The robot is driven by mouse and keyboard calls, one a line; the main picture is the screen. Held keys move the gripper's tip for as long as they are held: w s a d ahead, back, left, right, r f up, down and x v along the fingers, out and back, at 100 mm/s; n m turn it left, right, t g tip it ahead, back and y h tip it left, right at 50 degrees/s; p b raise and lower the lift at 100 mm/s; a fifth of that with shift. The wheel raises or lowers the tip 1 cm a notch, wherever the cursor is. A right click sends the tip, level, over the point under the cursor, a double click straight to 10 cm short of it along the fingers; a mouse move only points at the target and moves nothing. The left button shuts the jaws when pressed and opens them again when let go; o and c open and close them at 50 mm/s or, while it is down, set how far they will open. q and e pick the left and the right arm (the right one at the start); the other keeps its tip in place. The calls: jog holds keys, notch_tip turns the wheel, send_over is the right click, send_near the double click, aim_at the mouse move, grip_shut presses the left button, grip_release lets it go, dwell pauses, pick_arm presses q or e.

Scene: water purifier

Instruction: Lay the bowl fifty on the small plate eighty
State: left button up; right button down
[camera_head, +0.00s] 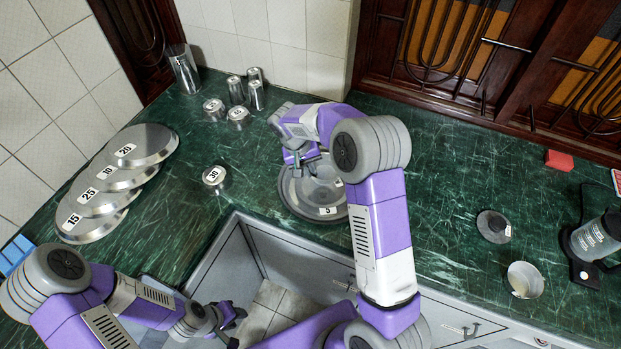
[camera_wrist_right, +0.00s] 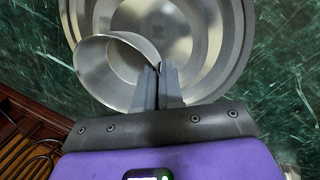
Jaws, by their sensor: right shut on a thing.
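My right gripper (camera_head: 304,162) is over a round metal plate stack (camera_head: 330,211) on the green counter. In the right wrist view its fingers (camera_wrist_right: 158,82) are shut on the rim of a metal bowl (camera_wrist_right: 108,68). The bowl overlaps the round plates (camera_wrist_right: 230,62) behind it; I cannot tell whether it touches them. No number on the bowl is readable. A label reading 5 shows on the plate stack's front rim, with another unclear label nearby; I see no 80. My left gripper (camera_head: 232,320) is low at the front, open and empty.
Lids (camera_head: 95,192) labelled 15, 25, 10 and 20 overlap at the left. A small round piece (camera_head: 214,177) labelled 30 and several metal cups (camera_head: 255,95) stand behind. The sink (camera_head: 285,292) opens in front.

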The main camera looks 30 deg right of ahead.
aim_at(313, 186)
jog(key=shift+f+b, duration=0.4)
jog(key=shift+f, duration=2.2)
jog(key=shift+f, duration=0.2)
jog(key=c, duration=1.3)
grip_release()
jog(key=shift+o, duration=0.2)
jog(key=shift+r, duration=0.1)
jog(key=shift+r, duration=0.15)
jog(key=p+v, duration=0.2)
jog(key=v, duration=1)
